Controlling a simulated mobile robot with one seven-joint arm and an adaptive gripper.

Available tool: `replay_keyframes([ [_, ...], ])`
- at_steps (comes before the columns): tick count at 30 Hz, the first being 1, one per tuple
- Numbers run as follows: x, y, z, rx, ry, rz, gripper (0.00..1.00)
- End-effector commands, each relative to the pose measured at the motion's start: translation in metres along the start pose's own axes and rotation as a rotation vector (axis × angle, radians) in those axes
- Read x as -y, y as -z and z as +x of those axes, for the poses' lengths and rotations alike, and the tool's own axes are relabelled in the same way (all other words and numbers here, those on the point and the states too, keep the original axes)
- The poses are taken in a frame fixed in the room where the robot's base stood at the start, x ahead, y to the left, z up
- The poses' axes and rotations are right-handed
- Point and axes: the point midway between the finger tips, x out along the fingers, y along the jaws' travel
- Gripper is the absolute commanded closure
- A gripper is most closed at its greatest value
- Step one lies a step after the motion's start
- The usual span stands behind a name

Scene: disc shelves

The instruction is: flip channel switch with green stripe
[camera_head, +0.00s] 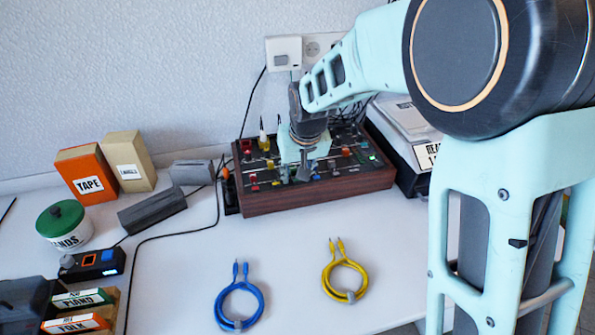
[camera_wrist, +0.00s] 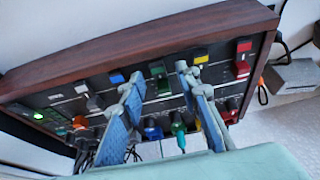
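The mixer panel (camera_head: 315,190) is a wood-sided box with coloured switches, knobs and plugs, at the back of the table. My gripper (camera_head: 303,172) reaches down over its middle from above and hides part of it. In the wrist view my gripper (camera_wrist: 161,76) is open, with one blue-padded finger on each side of a green-marked switch (camera_wrist: 158,84). Nothing is visibly held. Whether a fingertip touches the switch or panel, I cannot tell. Blue (camera_wrist: 117,78), yellow (camera_wrist: 200,54) and red (camera_wrist: 243,72) switches stand in the same row. A green plug (camera_wrist: 178,130) shows lower down.
A blue cable (camera_head: 240,300) and a yellow cable (camera_head: 346,277) lie coiled in front of the panel. Grey blocks (camera_head: 152,210), a green-lidded tin (camera_head: 62,222) and an orange TAPE box (camera_head: 86,173) stand left. A labelled device (camera_head: 410,130) stands right. The front middle table is otherwise clear.

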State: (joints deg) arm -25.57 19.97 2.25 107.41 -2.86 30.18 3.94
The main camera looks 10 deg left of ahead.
Motion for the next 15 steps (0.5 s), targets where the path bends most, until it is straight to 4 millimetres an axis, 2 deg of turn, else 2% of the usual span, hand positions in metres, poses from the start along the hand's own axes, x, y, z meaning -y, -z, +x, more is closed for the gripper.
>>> replay_keyframes([
  [7, 0.0, 0.0003, 0.0001, -0.001, 0.0, 0.0, 0.71],
  [15, -0.0001, 0.0003, -0.0001, 0.0, 0.0, 0.0, 1.0],
])
